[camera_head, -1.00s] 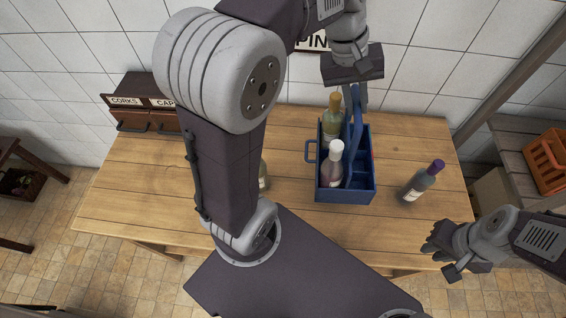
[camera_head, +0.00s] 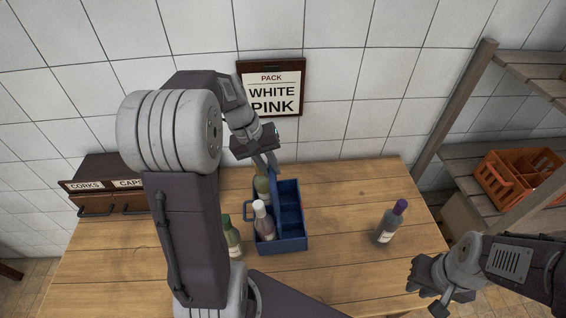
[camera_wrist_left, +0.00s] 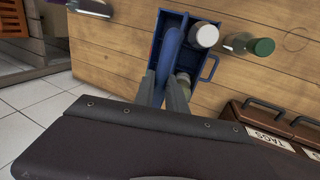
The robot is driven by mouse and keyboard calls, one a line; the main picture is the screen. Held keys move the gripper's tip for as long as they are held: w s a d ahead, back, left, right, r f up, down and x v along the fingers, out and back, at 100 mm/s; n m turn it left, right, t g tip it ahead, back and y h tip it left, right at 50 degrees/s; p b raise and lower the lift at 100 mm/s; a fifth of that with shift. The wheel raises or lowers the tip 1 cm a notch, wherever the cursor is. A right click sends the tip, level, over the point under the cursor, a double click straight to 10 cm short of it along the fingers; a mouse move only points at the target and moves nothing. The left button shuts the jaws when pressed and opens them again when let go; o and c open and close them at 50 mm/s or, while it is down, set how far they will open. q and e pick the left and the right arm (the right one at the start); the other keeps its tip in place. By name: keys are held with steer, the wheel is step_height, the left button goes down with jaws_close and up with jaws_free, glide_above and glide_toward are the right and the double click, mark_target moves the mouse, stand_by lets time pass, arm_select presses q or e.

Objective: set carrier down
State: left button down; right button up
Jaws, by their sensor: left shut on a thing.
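The blue carrier (camera_head: 293,243) stands upright at the middle of the wooden table, and I cannot tell for sure whether its base touches the top. A white-capped pink bottle (camera_head: 264,222) and a yellowish-green bottle (camera_head: 262,187) sit in its left compartments; the right ones look empty. My left gripper (camera_head: 266,164) is above its far end, shut on its upright handle, which shows in the left wrist view (camera_wrist_left: 170,48). My right gripper (camera_head: 428,290) is open and empty near the table's front right.
A dark green bottle (camera_head: 231,238) stands close to the carrier's left side. A purple-capped bottle (camera_head: 390,223) stands well to its right. A label box (camera_head: 108,185) is at the back left. An orange crate (camera_head: 515,180) is on the right shelf. Table between carrier and purple bottle is clear.

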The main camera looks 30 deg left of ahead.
arm_select(q)
steer(key=shift+d+f+p, duration=0.1)
steer(key=shift+f+p, duration=0.2)
steer(key=shift+f, duration=1.35)
steer(key=shift+s+d+f, duration=0.2)
steer(key=shift+d+f, duration=0.05)
steer(key=shift+f, duration=0.1)
steer(key=c, duration=1.5)
jaws_free()
steer(key=shift+f, duration=0.15)
steer(key=shift+o, duration=0.7)
steer(key=shift+a, duration=0.3)
steer(key=shift+w+r, duration=0.1)
steer(key=shift+r, duration=0.1)
steer(key=shift+r, duration=0.25)
steer(key=v, duration=1.1)
steer(key=shift+r, duration=0.25)
